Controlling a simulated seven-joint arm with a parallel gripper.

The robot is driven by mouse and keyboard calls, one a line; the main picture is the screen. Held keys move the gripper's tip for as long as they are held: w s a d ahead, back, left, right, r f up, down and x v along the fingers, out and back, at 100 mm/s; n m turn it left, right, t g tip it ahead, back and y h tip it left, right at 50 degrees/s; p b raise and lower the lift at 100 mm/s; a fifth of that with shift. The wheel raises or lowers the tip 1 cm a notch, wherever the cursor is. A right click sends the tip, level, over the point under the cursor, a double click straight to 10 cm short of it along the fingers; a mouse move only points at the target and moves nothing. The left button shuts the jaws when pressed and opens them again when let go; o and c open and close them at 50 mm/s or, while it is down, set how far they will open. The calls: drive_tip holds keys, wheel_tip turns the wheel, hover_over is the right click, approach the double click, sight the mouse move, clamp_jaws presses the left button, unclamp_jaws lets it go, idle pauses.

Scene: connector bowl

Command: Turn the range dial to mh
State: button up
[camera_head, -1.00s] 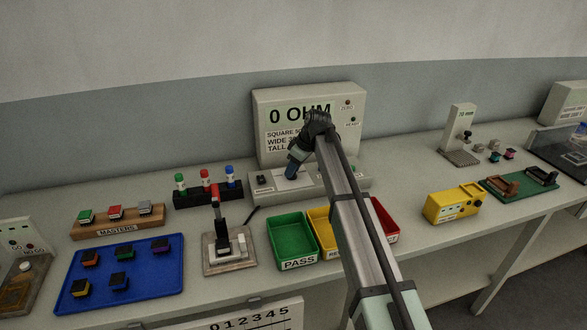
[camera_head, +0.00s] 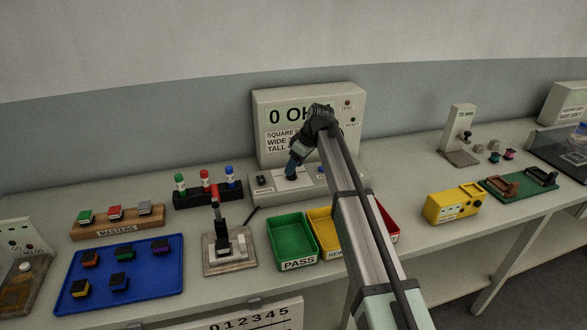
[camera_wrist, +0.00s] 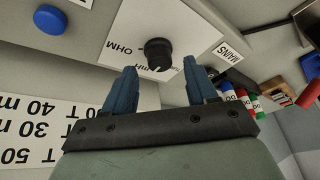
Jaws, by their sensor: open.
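The range dial is a black round knob (camera_wrist: 158,54) on a white plate (camera_wrist: 185,22) in the wrist view. The lettering OHM shows upside down beside it, with a partly hidden mH mark nearer my gripper. I cannot clearly tell which mark the dial points to. My gripper (camera_wrist: 160,68) is open, with its blue fingertips apart on either side of the knob's near edge and nothing visibly held. In the head view my gripper (camera_head: 292,172) points down over the meter's base, hiding the dial. The meter's display (camera_head: 285,115) reads 0 OH, the rest hidden by my arm.
A blue button (camera_wrist: 49,18) and a MAINS label (camera_wrist: 230,52) flank the dial plate. A rack with green, red and blue capped cylinders (camera_head: 207,194) stands left of the meter.

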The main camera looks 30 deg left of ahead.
drive_tip(key=v, duration=1.1)
drive_tip(key=shift+d+r, duration=0.15)
drive_tip(key=shift+r, duration=0.2)
